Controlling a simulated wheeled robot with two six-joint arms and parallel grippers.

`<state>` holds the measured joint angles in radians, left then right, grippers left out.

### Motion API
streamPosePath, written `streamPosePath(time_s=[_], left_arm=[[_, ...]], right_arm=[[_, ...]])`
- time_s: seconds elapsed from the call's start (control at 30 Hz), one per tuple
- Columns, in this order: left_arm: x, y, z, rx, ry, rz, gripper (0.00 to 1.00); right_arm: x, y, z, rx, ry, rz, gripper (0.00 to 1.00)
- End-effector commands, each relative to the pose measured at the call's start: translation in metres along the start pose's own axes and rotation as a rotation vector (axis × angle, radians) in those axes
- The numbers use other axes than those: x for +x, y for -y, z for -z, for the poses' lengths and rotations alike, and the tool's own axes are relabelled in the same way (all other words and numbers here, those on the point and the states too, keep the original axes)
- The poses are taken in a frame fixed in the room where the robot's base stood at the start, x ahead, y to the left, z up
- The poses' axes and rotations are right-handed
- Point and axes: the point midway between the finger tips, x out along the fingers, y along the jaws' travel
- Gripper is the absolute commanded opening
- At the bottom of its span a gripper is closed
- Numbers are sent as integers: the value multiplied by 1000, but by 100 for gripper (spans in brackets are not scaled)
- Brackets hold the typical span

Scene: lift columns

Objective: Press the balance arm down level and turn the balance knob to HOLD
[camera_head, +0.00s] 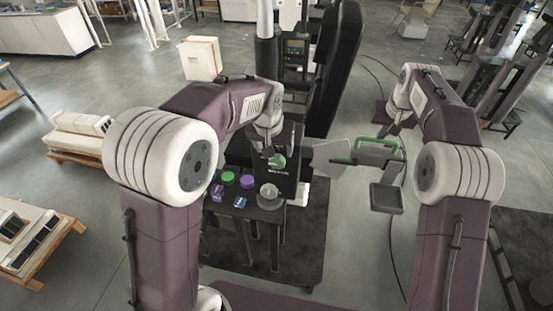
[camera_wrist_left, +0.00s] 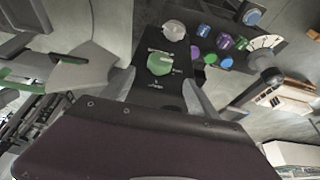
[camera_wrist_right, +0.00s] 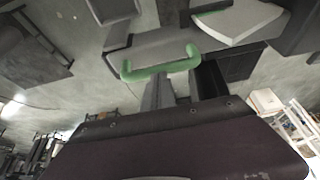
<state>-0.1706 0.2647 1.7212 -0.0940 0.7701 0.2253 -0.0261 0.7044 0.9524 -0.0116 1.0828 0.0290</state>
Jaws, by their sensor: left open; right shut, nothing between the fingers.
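A green knob (camera_head: 278,161) sits on a black panel with white lettering, too small to read. In the left wrist view the green knob (camera_wrist_left: 160,64) lies ahead of the spread fingers of my left gripper (camera_wrist_left: 163,92), which is open. I cannot tell if the fingers touch it. The balance arm (camera_head: 352,153) is a grey beam with a green handle (camera_head: 377,143). The handle also shows in the right wrist view (camera_wrist_right: 160,71). My right gripper (camera_wrist_right: 160,92) is shut and empty, right at the handle; contact is unclear.
A silver knob (camera_head: 268,193) and several green, purple and blue knobs stand on a dark shelf beside the panel. A pale plate (camera_head: 331,158) sits between panel and handle. A grey tray (camera_head: 387,198) sits below the handle. Boxes on pallets stand at left.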

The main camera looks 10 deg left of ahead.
Motion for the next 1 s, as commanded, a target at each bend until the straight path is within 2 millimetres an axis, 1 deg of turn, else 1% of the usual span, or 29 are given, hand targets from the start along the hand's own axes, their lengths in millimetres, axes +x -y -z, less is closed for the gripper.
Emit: streamPosePath(time_s=[0.03, 0.2, 0.33, 0.4, 0.5, 0.73, 0.77, 0.8, 0.87, 0.9, 0.97, 1.0], left_arm=[[14, 0, -2, 0, 7, 2, 69], [54, 0, -2, -1, 6, 2, 69], [76, 1, -1, -1, 3, 2, 69], [82, 1, 0, 0, 1, 2, 69], [88, 1, 0, 0, 1, 2, 69], [88, 1, 0, -1, 0, 1, 69], [88, 1, 0, -1, 0, 1, 64], [88, 1, 0, -1, 0, 1, 53], [88, 1, 0, -1, 0, 1, 36], [88, 1, 0, -1, 0, 1, 25], [88, 1, 0, -1, 0, 1, 8], [88, 1, 0, -1, 0, 1, 8]], right_arm=[[2, 0, -2, 0, 5, 0, 0], [2, 0, -2, 0, 5, 0, 0], [2, 0, -1, 0, 5, 0, 0], [2, 0, -1, 0, 4, 0, 0], [2, 0, -1, 0, 4, 0, 0], [2, 0, -1, 0, 4, 0, 0], [2, 0, -1, 0, 4, 0, 0], [2, 0, -1, 0, 4, 0, 0], [2, 0, -1, 0, 4, 0, 0], [2, 0, -1, 0, 4, 0, 0], [2, 0, -1, 0, 4, 0, 0], [2, 0, -1, 0, 4, 0, 0]])
